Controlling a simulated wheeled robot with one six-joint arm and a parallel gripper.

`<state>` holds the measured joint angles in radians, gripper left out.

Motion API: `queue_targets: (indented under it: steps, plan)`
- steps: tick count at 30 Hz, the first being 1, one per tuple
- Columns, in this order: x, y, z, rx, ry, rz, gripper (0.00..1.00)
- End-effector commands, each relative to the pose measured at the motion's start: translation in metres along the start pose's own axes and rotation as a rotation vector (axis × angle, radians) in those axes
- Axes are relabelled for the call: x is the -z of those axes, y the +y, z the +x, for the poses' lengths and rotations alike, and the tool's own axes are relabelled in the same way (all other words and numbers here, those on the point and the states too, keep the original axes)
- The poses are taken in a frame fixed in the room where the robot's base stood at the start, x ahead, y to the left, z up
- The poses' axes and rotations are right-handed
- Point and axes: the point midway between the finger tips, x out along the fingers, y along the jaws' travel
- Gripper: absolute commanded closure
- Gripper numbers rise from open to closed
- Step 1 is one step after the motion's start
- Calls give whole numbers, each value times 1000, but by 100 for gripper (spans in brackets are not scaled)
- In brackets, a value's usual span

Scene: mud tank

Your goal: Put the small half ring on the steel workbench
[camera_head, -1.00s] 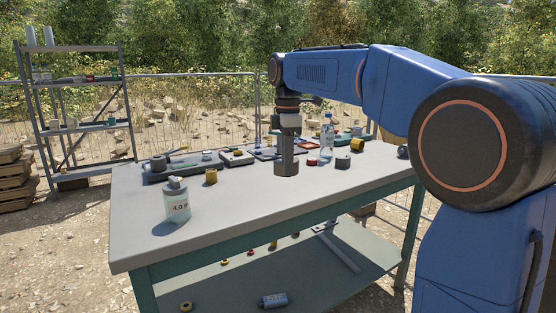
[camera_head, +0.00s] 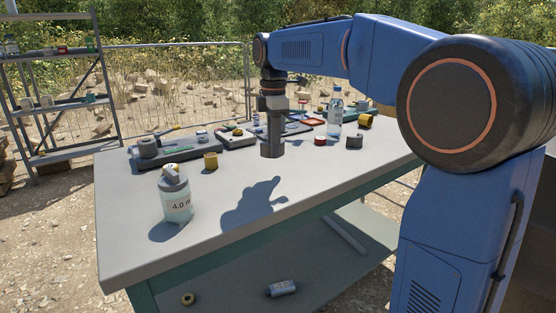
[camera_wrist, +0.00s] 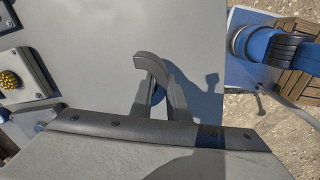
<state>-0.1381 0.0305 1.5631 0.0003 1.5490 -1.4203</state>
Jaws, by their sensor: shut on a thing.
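The steel workbench (camera_head: 325,175) has a pale grey top on a green frame. My gripper (camera_head: 271,150) hangs over the middle of this top, pointing down, with its shadow on the surface to the front. In the wrist view, my gripper (camera_wrist: 165,100) is shut on a dark grey curved piece, the small half ring (camera_wrist: 152,62), which arches out beyond the fingers. The bench top (camera_wrist: 110,40) lies below it, and the piece looks clear of the surface. In the head view I cannot make out the half ring apart from the dark fingers.
A lidded jar (camera_head: 176,200) stands at the bench's front left. A yellow ring (camera_head: 210,161), grey tray (camera_head: 180,150), water bottle (camera_head: 335,112), red roll (camera_head: 319,140) and dark roll (camera_head: 354,141) stand further back. The middle and front right of the top are bare. A shelf rack (camera_head: 68,105) stands behind left.

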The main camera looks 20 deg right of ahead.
Motion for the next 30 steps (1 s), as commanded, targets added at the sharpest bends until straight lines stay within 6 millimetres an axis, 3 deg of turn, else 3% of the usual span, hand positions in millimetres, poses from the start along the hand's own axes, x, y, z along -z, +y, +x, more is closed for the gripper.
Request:
queue_targets:
  steps: [19,30]
  plan:
    - [0,0,62,0,0,1,100]
    - [0,0,65,-2,0,1,100]
